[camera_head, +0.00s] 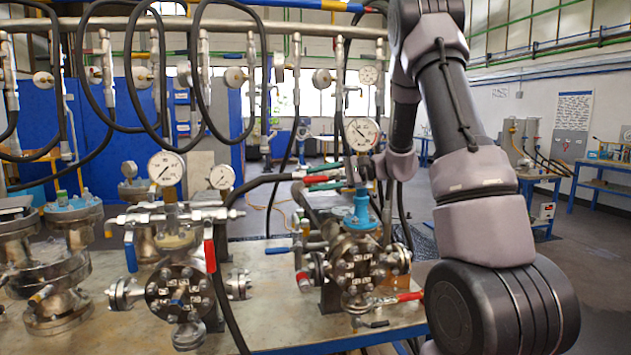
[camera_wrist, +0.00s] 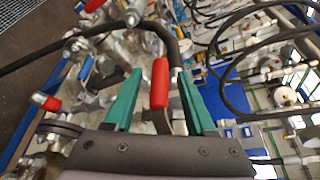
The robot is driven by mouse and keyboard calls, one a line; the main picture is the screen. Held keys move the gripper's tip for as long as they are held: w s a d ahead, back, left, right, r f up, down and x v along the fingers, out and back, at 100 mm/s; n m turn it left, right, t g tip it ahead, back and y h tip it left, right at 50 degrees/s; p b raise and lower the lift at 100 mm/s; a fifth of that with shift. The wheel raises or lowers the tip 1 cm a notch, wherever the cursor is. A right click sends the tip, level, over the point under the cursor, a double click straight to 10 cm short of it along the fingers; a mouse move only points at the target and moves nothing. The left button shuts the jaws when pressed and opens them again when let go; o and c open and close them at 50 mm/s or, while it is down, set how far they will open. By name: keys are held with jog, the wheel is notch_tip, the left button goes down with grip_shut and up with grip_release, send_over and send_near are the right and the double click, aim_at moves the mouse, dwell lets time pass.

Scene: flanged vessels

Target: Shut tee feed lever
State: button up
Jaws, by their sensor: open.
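A red-sleeved lever (camera_wrist: 160,83) lies between my gripper's two green fingers in the wrist view, with a visible gap on both sides. My gripper (camera_wrist: 158,77) is open around it. In the head view the same red lever (camera_head: 317,179) shows between the green fingers of my gripper (camera_head: 314,180), above the right-hand flanged vessel (camera_head: 357,262). No label marks it as the tee feed lever. The lever's pivot is partly hidden by my gripper and hose.
A black hose (camera_head: 262,184) runs close by the fingers. A pressure gauge (camera_head: 362,133) stands just behind my gripper. A blue lever (camera_head: 278,250) and another red lever (camera_head: 410,296) sit lower on the vessel. A second vessel (camera_head: 180,290) stands left.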

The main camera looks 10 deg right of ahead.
jog(key=shift+w+a+f, duration=0.1)
jog(key=shift+a, duration=0.2)
grip_shut()
dwell(1.3)
